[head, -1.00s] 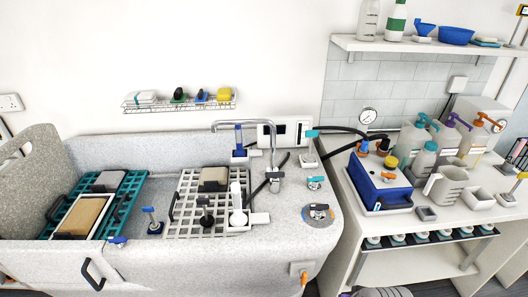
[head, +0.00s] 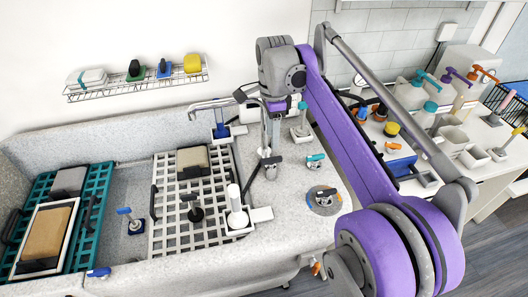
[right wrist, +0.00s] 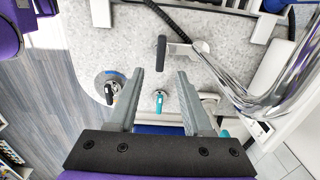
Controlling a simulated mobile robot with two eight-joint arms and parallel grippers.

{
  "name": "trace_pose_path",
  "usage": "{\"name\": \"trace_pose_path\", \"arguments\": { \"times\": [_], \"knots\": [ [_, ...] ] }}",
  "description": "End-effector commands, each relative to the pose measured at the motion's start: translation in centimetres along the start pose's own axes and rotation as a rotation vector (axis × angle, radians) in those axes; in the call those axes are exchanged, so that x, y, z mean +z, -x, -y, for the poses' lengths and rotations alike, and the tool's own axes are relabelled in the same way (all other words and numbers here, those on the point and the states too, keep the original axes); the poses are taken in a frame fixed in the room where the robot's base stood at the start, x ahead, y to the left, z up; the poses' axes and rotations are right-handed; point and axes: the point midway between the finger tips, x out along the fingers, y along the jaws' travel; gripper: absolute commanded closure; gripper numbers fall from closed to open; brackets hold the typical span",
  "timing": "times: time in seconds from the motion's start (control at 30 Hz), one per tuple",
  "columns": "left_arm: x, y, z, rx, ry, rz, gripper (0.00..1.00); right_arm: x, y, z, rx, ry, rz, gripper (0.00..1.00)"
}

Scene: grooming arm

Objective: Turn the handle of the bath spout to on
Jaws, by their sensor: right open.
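The chrome bath spout (head: 208,104) curves over the tub's back rim. Its base with a dark lever handle (head: 270,160) stands on the speckled ledge. In the right wrist view the spout (right wrist: 275,95) is a large shiny pipe at right, and the dark handle (right wrist: 161,52) shows just beyond the fingertips, roughly centred between them. My right gripper (head: 268,148) reaches down above the handle; in the right wrist view its two grey fingers (right wrist: 160,72) are apart with nothing between them. I cannot tell whether a finger touches the handle. My left gripper is not in view.
A teal-handled valve (head: 314,160) and a round dial (head: 324,200) sit on the ledge close by. A white grid rack (head: 180,235) lies over the tub. A wire shelf (head: 140,85) hangs on the wall. Several bottles stand on the right counter.

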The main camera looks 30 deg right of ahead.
Motion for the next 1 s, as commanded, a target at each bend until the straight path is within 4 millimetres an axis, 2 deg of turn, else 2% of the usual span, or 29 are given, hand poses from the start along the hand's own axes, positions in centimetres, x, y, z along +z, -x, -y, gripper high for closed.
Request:
{"name": "trace_pose_path", "arguments": {
  "times": [0.2,0.4,0.6,0.87,1.0],
  "knots": [
    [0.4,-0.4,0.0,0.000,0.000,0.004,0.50,0.1,-4.5,0.0,0.000,0.003,0.000,0.50],
    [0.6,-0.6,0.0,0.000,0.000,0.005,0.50,0.1,-7.4,0.0,-0.001,0.004,0.000,0.50],
    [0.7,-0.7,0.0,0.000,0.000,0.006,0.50,0.1,-8.7,0.0,-0.001,0.004,0.000,0.50],
    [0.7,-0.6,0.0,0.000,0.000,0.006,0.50,0.1,-8.7,0.0,-0.001,0.004,0.000,0.50],
    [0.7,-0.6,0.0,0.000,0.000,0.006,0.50,0.1,-8.7,0.0,-0.001,0.004,0.000,0.75]
  ]
}}
